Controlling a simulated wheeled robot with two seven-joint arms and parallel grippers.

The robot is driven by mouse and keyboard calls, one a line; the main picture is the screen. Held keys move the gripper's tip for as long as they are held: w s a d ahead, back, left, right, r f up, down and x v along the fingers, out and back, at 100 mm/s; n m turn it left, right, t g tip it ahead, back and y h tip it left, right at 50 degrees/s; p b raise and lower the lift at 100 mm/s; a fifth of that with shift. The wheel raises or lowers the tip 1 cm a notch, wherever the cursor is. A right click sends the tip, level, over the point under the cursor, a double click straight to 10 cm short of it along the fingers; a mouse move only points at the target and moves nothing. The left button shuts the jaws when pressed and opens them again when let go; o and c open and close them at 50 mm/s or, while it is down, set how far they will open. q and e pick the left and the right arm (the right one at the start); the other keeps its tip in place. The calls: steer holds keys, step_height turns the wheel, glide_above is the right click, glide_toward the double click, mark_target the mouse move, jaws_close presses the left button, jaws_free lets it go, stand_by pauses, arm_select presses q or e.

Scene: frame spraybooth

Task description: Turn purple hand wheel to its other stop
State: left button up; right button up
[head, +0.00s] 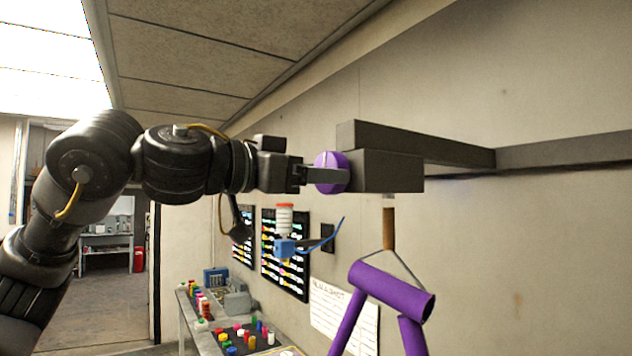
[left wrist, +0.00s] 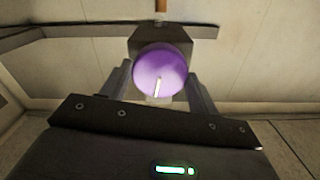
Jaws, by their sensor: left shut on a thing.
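The purple hand wheel (head: 328,172) is mounted on the left end of a dark grey block (head: 388,172) in the head view. My left gripper (head: 322,174) reaches in from the left, level with the wheel, with a finger across its side. In the left wrist view the wheel (left wrist: 160,72) shows face-on as a purple disc with a pale line from near its centre towards the bottom. The fingers of my left gripper (left wrist: 160,88) stand on both sides of the wheel, shut on it. My right gripper is in neither view.
A grey beam (head: 430,147) runs from the block to a wall rail (head: 570,150). A purple tubular frame (head: 392,290) hangs below the block on a hook. A bench (head: 205,330) with several coloured bottles stands lower left.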

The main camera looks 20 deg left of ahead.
arm_select(q)
steer(key=shift+f+m+b, duration=0.1)
steer(key=shift+m+b, duration=0.4)
steer(key=shift+m, duration=16.2)
steer(key=o, duration=1)
